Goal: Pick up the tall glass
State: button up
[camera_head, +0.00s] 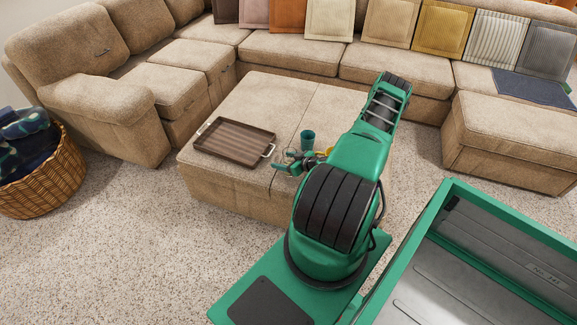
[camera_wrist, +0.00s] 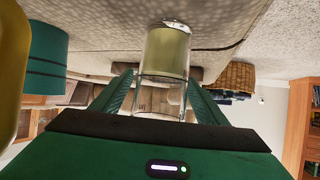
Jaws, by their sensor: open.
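In the wrist view, which looks upside down, the tall glass (camera_wrist: 167,55) is clear with a pale olive filling and stands on the beige ottoman (camera_wrist: 95,35). My gripper (camera_wrist: 160,84) is open, with one green finger on each side of the glass's image. Whether the fingers reach around it or touch it, I cannot tell. In the head view my gripper (camera_head: 291,164) is low over the ottoman's top, right of the tray. The tall glass cannot be made out clearly there, among the gripper and arm.
A teal cup (camera_head: 307,139) stands close to my gripper; it also shows in the wrist view (camera_wrist: 48,55). A yellow object (camera_head: 327,151) is beside my arm. A brown striped tray (camera_head: 235,142) lies left on the ottoman. Sofas surround it; a wicker basket (camera_head: 42,185) stands left.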

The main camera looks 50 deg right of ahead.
jog(key=c, duration=1.4)
jog(key=shift+r, duration=0.15)
